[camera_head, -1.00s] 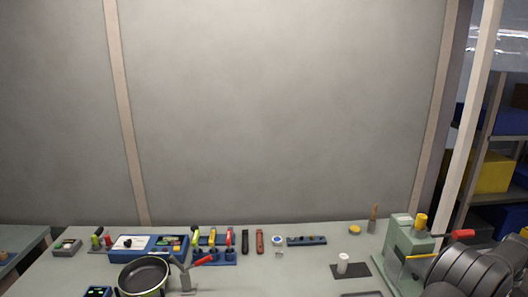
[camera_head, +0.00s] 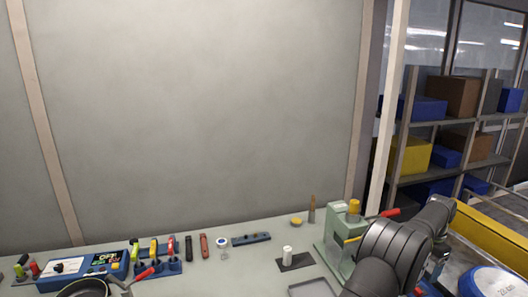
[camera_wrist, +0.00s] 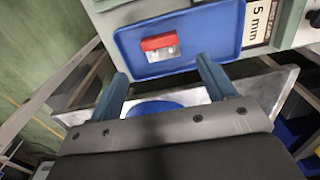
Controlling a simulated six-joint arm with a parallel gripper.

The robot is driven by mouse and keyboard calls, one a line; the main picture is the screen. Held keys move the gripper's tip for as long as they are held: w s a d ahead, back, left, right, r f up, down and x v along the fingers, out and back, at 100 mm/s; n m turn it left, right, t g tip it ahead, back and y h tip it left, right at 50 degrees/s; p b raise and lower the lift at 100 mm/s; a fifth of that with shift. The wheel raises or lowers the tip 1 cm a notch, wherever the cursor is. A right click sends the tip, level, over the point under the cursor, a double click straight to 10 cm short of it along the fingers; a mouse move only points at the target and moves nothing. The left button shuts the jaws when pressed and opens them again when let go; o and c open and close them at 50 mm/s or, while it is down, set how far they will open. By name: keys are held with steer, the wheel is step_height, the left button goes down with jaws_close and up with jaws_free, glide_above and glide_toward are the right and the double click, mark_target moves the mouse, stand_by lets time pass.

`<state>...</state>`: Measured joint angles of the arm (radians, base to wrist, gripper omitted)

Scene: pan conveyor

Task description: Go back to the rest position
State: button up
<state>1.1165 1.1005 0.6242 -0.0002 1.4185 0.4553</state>
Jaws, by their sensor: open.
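My gripper (camera_wrist: 162,66) shows in the wrist view with its two blue-grey fingers spread wide apart and nothing held between them. Ahead of the fingertips is a blue tray (camera_wrist: 205,42) with a red and silver piece (camera_wrist: 159,45) on it. Part of a blue round thing (camera_wrist: 153,107) shows behind the fingers, near the gripper body. In the head view my dark arm is at the lower right, beside the green press (camera_head: 345,225); whether the fingers show there is unclear.
A black pan (camera_head: 82,288) is cut off at the bottom left. Tools in a blue rack (camera_head: 168,268) and a blue control box (camera_head: 85,270) stand on the bench. A white post (camera_head: 287,253) stands on a dark plate. Shelves with bins (camera_head: 408,155) are at the right.

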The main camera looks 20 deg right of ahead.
step_height(320, 180, down, 7)
steer(key=shift+f, duration=0.1)
step_height(320, 180, up, 4)
steer(key=shift+f, duration=0.15)
steer(key=s+r, duration=0.7)
steer(key=s, duration=0.4)
steer(key=w+a+r, duration=0.2)
steer(key=w+a, duration=0.1)
steer(key=a, duration=1.2)
steer(key=w+f, duration=0.2)
steer(key=w, duration=0.1)
steer(key=w+f, duration=0.2)
steer(key=w, duration=0.2)
steer(key=w+a+f, duration=0.1)
steer(key=w+f, duration=0.1)
steer(key=w, duration=0.1)
steer(key=shift+w, duration=0.4)
steer(key=shift+w+a+f, duration=0.1)
steer(key=shift+w+f, duration=0.45)
steer(key=shift+f, duration=0.1)
steer(key=shift+s+r, duration=0.1)
